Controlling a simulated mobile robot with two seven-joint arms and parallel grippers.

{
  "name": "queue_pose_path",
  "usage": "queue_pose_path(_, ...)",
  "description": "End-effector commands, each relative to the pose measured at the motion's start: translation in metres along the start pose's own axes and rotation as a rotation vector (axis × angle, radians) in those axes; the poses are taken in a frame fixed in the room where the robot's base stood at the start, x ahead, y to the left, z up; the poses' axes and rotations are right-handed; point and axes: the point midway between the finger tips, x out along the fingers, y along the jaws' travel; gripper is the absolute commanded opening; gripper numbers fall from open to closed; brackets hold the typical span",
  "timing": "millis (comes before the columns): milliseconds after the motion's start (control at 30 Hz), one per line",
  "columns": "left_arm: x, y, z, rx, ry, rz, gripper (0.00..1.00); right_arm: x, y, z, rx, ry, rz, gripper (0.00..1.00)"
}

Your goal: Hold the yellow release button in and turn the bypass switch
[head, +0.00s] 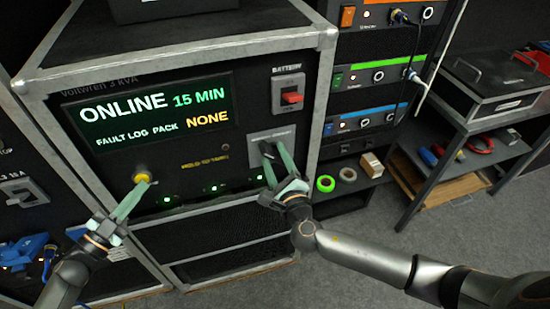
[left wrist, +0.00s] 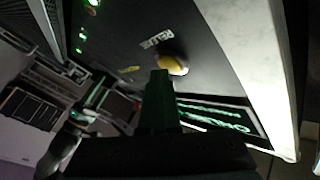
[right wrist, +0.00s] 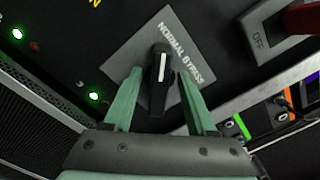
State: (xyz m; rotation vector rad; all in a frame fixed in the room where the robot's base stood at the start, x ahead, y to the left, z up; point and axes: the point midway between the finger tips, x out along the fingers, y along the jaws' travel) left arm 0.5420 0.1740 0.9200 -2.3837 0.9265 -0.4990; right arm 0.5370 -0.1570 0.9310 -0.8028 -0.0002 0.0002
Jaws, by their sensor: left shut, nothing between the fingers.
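The yellow release button (head: 141,178) is on the lower left of the UPS front panel. It also shows in the left wrist view (left wrist: 174,65) under the word RELEASE. My left gripper (head: 146,186) is shut and empty, its tips at the button; whether they press it in I cannot tell. The bypass switch is a black knob with a white line (right wrist: 161,68) on a grey plate lettered NORMAL and BYPASS. My right gripper (right wrist: 158,88) is open, one finger on each side of the knob, apart from it. In the head view my right gripper (head: 272,160) partly hides the switch.
The UPS display (head: 150,108) reads ONLINE, 15 MIN, fault log NONE. A red battery switch (head: 291,97) sits above the bypass plate. At the right stand rack units (head: 375,75), tape rolls (head: 326,184) and a shelf with tools (head: 480,144).

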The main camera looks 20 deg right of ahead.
Motion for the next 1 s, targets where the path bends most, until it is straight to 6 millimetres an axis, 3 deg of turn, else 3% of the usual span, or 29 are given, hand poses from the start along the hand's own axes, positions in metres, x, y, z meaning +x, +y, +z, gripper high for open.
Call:
queue_pose_path(233,0.000,-0.001,0.000,0.000,-0.001,-0.001,0.00,-0.001,0.000,0.000,0.002,0.000,0.000,0.57)
queue_pose_path(367,0.000,-0.001,0.000,0.000,-0.001,-0.001,0.00,-0.012,0.001,0.000,0.002,0.000,0.002,0.57)
queue_pose_path(800,0.000,-0.001,0.000,0.000,-0.001,-0.001,0.00,-0.099,0.001,-0.001,0.001,0.002,0.003,0.57)
queue_pose_path(1000,0.000,-0.001,0.000,0.000,-0.001,-0.001,0.00,-0.118,0.000,0.000,0.001,0.001,0.001,0.57)
